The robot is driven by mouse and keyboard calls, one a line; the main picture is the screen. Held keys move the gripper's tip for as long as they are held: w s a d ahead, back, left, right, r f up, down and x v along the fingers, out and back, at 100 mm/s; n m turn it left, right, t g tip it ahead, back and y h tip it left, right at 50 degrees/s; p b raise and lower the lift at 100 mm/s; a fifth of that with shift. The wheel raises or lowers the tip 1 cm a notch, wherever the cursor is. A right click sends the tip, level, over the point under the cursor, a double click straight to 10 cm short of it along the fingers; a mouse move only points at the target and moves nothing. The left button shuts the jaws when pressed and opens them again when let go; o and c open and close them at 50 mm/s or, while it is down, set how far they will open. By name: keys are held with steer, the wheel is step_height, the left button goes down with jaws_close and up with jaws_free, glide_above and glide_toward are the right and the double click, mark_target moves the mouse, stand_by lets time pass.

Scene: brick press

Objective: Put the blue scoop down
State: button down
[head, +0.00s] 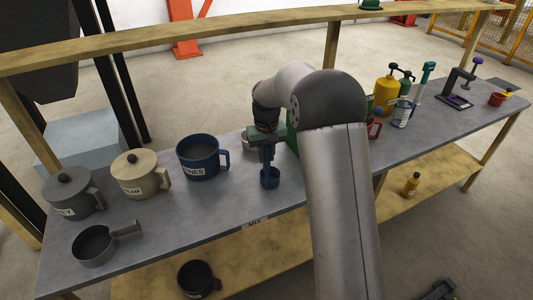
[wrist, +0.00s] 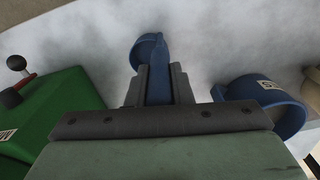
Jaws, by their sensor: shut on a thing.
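The blue scoop (head: 270,179) hangs under my gripper (head: 267,152) over the grey table, with its cup downward. In the wrist view my gripper (wrist: 159,82) is shut on the scoop's handle, and the round blue cup (wrist: 146,50) shows beyond the fingertips. I cannot tell whether the cup touches the table or is a little above it. The blue mug (head: 201,160) stands just to the left of the scoop in the head view, and it shows at the right in the wrist view (wrist: 270,98).
The cream mug (head: 137,174), grey mug (head: 72,196) and grey scoop (head: 94,244) stand further left. A green box (wrist: 58,118) is close on the scoop's other side. A "MIX" label (head: 255,224) marks the front edge. Bare tabletop lies in front of the blue mug.

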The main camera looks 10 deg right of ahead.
steer(key=shift+f, duration=0.15)
steer(key=c, duration=1.3)
jaws_free()
step_height(320, 180, up, 12)
steer(key=shift+r+b, duration=0.25)
steer(key=shift+b, duration=0.4)
steer(key=s+f, duration=0.2)
steer(key=s, duration=1)
steer(key=s+d+f, duration=0.1)
steer(key=s+f, duration=0.2)
steer(key=s, duration=0.8)
steer(key=s+f+m, duration=0.1)
steer(key=s+f, duration=0.1)
steer(key=s, duration=1)
steer(key=shift+s+d+f+t, duration=0.25)
steer(key=shift+s+t, duration=0.1)
steer(key=shift+t, duration=0.05)
